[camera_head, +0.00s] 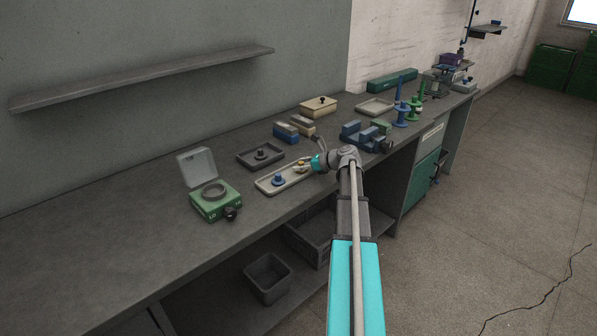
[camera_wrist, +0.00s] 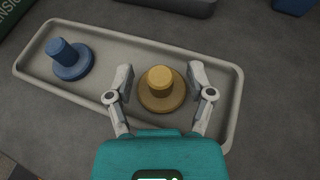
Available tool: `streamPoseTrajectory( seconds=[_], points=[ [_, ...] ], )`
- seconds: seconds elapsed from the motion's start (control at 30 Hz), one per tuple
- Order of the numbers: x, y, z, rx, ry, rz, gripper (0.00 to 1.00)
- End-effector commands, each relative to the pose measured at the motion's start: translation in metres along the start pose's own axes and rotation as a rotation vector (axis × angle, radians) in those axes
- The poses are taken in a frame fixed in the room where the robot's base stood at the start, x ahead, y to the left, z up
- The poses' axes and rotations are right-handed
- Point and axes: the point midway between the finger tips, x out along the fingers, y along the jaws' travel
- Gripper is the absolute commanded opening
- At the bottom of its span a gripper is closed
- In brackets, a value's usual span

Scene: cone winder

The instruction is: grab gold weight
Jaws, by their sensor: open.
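The gold weight (camera_wrist: 161,90) is a round base with a knob on top. It stands upright in a long pale tray (camera_wrist: 103,40), toward the tray's right end in the wrist view. In the head view the gold weight (camera_head: 301,164) is small and partly hidden by my gripper (camera_head: 306,166). In the wrist view my gripper (camera_wrist: 161,82) is open, with one finger on each side of the gold weight. A blue weight (camera_wrist: 70,60) of like shape stands at the tray's other end.
A dark tray (camera_head: 242,158) with a dark weight lies behind the pale tray. A green box with an open lid (camera_head: 214,204) stands to the left. A blue vise-like fixture (camera_head: 367,136) is to the right. The bench's front left is clear.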

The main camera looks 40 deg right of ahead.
Motion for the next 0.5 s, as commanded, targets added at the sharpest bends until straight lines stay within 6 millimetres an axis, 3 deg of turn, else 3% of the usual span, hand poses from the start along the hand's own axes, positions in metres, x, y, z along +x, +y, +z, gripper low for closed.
streamPoseTrajectory(
  seconds=[0.37,0.5],
  points=[
    [-0.0007,-0.0002,-0.0001,0.0,0.0,0.0,0.69],
    [-0.0009,-0.0003,-0.0002,0.0,0.0,-0.001,0.47]
  ],
)
